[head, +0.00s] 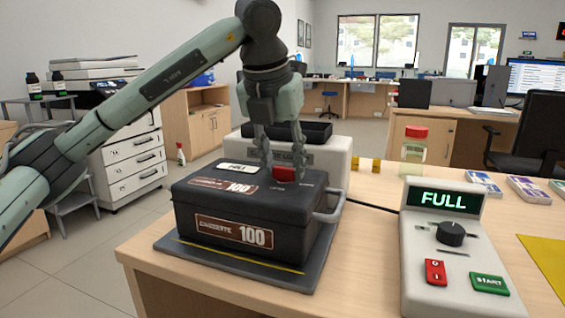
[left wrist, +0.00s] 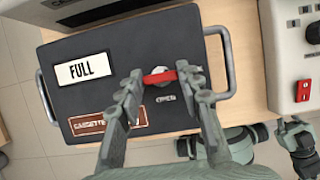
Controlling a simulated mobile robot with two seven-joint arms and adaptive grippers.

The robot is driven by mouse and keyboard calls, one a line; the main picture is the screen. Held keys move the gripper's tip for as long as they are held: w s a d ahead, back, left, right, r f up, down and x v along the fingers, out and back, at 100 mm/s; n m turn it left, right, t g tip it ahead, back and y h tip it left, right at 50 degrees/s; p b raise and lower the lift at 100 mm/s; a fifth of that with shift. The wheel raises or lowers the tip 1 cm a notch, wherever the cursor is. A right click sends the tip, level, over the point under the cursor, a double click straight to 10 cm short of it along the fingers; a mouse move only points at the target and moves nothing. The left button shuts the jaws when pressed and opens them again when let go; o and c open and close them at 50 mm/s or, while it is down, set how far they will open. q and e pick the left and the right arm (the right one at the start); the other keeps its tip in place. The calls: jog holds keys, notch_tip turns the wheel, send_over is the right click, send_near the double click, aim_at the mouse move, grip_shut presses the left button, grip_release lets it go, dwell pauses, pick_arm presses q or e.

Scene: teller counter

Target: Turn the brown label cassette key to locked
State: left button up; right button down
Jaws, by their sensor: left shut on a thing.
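The brown-label cassette (head: 252,215) is a dark case with a brown "CASSETTE 100" label on its front and a white "FULL" tag on its lid. It also fills the middle of the left wrist view (left wrist: 100,45). Its red key (head: 284,174) sits on the lid toward the right. In the left wrist view the red key bar (left wrist: 160,77) lies nearly level across the picture, over a pale round part. My left gripper (head: 283,165) points down from above, its fingers shut on the key's two ends. Small lettering shows beside the key. My right gripper (left wrist: 298,137) shows partly at the lower right.
The cassette stands on a dark mat (head: 235,272) with a yellow line. A grey machine (head: 330,155) stands behind it. A control box (head: 450,265) with a lit "FULL" display, black knob and red and green buttons stands at right. A red-capped jar (head: 414,145) stands behind.

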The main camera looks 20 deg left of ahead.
dwell(0.5)
pick_arm(q)
jog(key=o, duration=1.1)
jog(key=shift+o, duration=0.3)
jog(key=shift+r, duration=0.1)
jog(key=v, duration=1.1)
jog(key=shift+s+r, duration=0.15)
jog(key=shift+r, duration=0.25)
